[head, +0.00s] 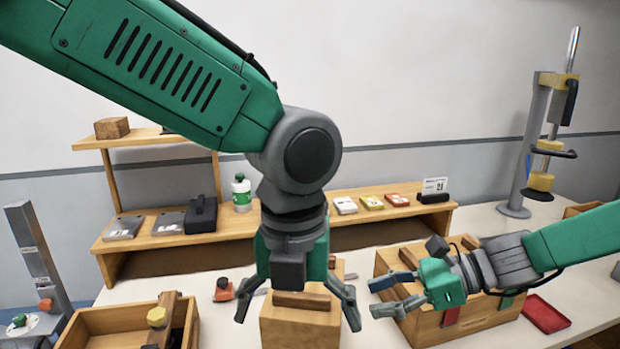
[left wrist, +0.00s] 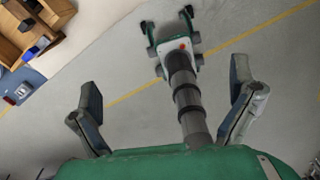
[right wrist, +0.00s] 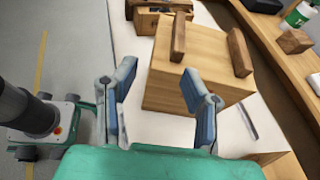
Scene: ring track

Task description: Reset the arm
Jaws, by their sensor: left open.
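My left gripper (head: 298,318) hangs down in the middle of the head view, in front of a wooden box (head: 310,320) with a darker wooden bar on top. Its two fingers are spread wide and hold nothing. My right gripper (head: 374,298) points left in front of a second wooden box (head: 440,325). Its fingers are apart and empty, as the right wrist view (right wrist: 160,72) also shows, with a wooden box (right wrist: 195,70) beyond them.
A wooden shelf (head: 170,240) along the wall carries a green-and-white bottle (head: 241,193) and small boxes (head: 371,202). A wooden crate (head: 120,322) stands front left, a red tray (head: 545,314) at right. A post stand (head: 535,140) rises at the back right. White table shows between them.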

